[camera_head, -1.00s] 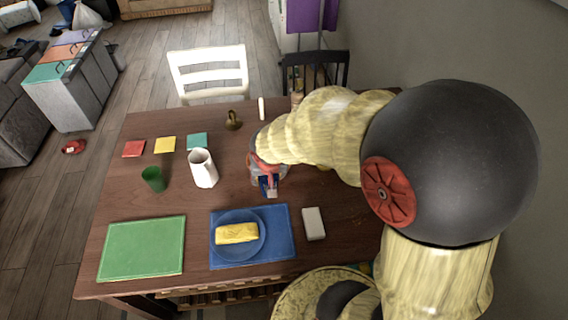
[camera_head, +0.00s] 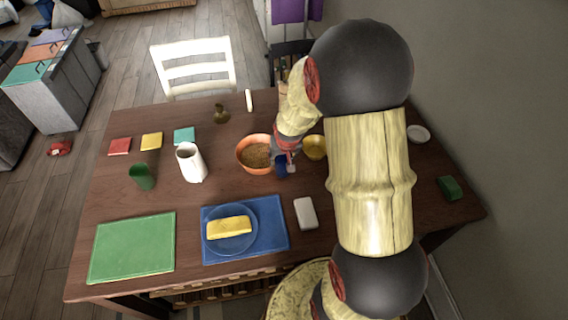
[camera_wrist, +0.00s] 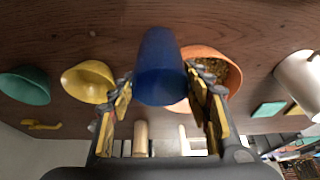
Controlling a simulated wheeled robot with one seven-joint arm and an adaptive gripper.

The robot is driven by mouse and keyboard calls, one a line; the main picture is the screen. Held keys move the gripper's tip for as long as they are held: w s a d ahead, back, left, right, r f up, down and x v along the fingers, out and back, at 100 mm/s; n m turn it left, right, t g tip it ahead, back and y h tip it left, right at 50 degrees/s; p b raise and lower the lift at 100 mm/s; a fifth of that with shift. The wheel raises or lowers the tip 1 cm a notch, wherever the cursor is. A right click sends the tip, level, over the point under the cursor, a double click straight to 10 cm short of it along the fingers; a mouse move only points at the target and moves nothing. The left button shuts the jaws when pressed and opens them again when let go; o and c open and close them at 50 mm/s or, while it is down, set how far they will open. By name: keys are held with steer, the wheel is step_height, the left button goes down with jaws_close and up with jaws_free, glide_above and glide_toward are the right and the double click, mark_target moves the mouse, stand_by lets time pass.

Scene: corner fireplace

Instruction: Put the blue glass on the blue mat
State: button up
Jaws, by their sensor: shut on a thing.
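The blue glass (camera_head: 281,165) is between the fingers of my gripper (camera_head: 285,158), beside the orange bowl. In the wrist view the glass (camera_wrist: 160,68) fills the space between the two fingers (camera_wrist: 163,98), and my gripper is shut on it. I cannot tell whether its base touches the table. The blue mat (camera_head: 275,238) lies at the front of the table, nearer the robot than the glass. A blue plate (camera_head: 231,248) with a yellow block (camera_head: 228,227) sits on it, leaving bare strips at its sides.
An orange bowl (camera_head: 256,153) with grainy food and a yellow bowl (camera_head: 315,147) flank my gripper. A white jug (camera_head: 190,163) and green cup (camera_head: 141,177) stand left. A white block (camera_head: 305,213) lies right of the mat; a green mat (camera_head: 132,248) lies left.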

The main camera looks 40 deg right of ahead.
steer(key=shift+w+d+f+b, duration=0.15)
steer(key=shift+f+b, duration=0.3)
steer(key=shift+f, duration=0.55)
steer(key=shift+w+d+f+b, duration=0.1)
steer(key=shift+d+f+b, duration=0.25)
steer(key=shift+f, duration=0.6)
steer(key=shift+s+a, duration=0.1)
steer(key=shift+f, duration=0.2)
steer(key=o, duration=1.7)
steer(key=shift+r, duration=0.1)
